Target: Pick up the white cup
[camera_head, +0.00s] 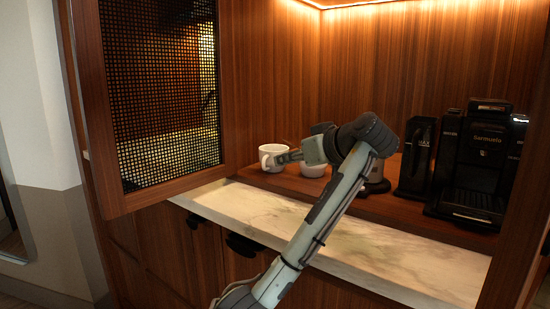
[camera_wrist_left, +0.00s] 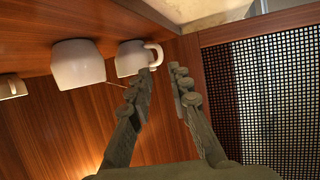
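A white cup (camera_head: 268,150) stands upright on the wooden shelf at the back left. A second white cup (camera_head: 312,170) stands to its right, partly hidden behind my left gripper. My left gripper (camera_head: 279,158) is at the first cup's near side. In the wrist view, which is turned over, the fingers (camera_wrist_left: 160,71) are open with a narrow gap. The handled cup (camera_wrist_left: 132,59) is just beyond the fingertips, its handle in line with the gap. The other cup (camera_wrist_left: 78,64) is beside it. Nothing is held. My right gripper is not in view.
A black coffee machine (camera_head: 482,160) and a dark box-like holder (camera_head: 416,157) stand on the right of the shelf. An open mesh-panelled door (camera_head: 158,95) is at the left. The pale marble counter (camera_head: 400,257) in front is clear.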

